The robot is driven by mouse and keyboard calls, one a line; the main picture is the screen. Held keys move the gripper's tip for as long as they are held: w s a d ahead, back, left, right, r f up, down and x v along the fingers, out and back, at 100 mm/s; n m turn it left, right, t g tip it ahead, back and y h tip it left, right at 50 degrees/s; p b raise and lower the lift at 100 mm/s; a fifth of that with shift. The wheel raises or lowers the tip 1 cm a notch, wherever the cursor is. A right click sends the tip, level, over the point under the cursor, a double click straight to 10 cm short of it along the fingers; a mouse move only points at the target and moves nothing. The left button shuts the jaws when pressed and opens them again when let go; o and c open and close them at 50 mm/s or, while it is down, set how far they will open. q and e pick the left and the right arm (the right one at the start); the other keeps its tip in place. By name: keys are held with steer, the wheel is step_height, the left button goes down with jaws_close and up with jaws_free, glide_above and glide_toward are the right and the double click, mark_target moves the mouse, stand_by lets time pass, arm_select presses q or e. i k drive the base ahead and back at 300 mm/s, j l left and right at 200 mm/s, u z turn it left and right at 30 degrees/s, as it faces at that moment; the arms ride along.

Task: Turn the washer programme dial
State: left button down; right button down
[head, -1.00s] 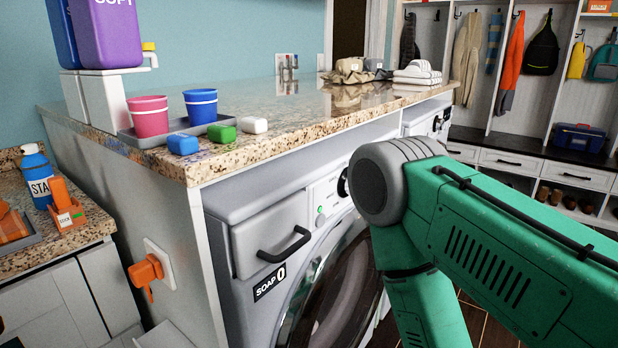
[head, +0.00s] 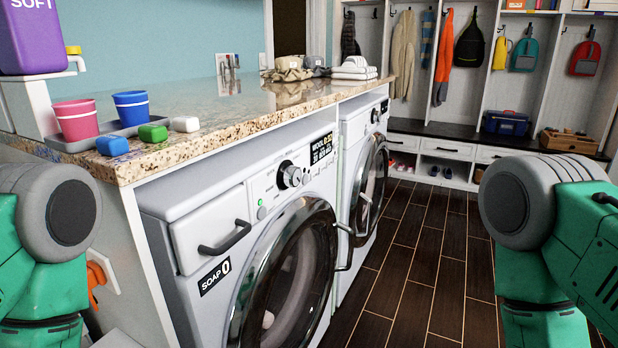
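The washer (head: 205,195) stands under the granite counter in the head view, with a round glass door (head: 290,270) and a soap drawer marked "SOAP 0". Its programme dial (head: 289,175) is a black and silver knob on the front panel, right of the drawer. A small green light or button (head: 262,213) sits left of the dial. A dark display (head: 321,148) is right of it. Green and grey links of both my arms show at the left and right edges, apart from the dial. Neither gripper is in view.
A second machine (head: 362,125) stands beyond the washer. The counter (head: 230,118) holds a tray with a pink cup (head: 77,120) and a blue cup (head: 132,108), coloured blocks, and folded cloths (head: 355,68). The dark plank floor (head: 420,240) right of the machines is clear.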

mark_target(288, 175)
steer(key=i+l+u, duration=0.1)
steer(key=u, duration=0.35)
steer(key=i+l+u, duration=0.1)
steer(key=l+u, duration=0.15)
steer(key=u, duration=0.2)
steer(key=l+u, duration=0.2)
steer(key=u, duration=0.25)
steer(key=l+u, duration=0.2)
steer(key=l, duration=0.5)
steer(key=l+u, duration=0.2)
steer(key=l, duration=0.55)
steer(key=l+u, duration=0.2)
steer(key=l, duration=0.5)
steer(key=k+l+u, duration=0.2)
steer(key=l, duration=0.5)
steer(key=i+l, duration=0.05)
steer(key=i, duration=0.05)
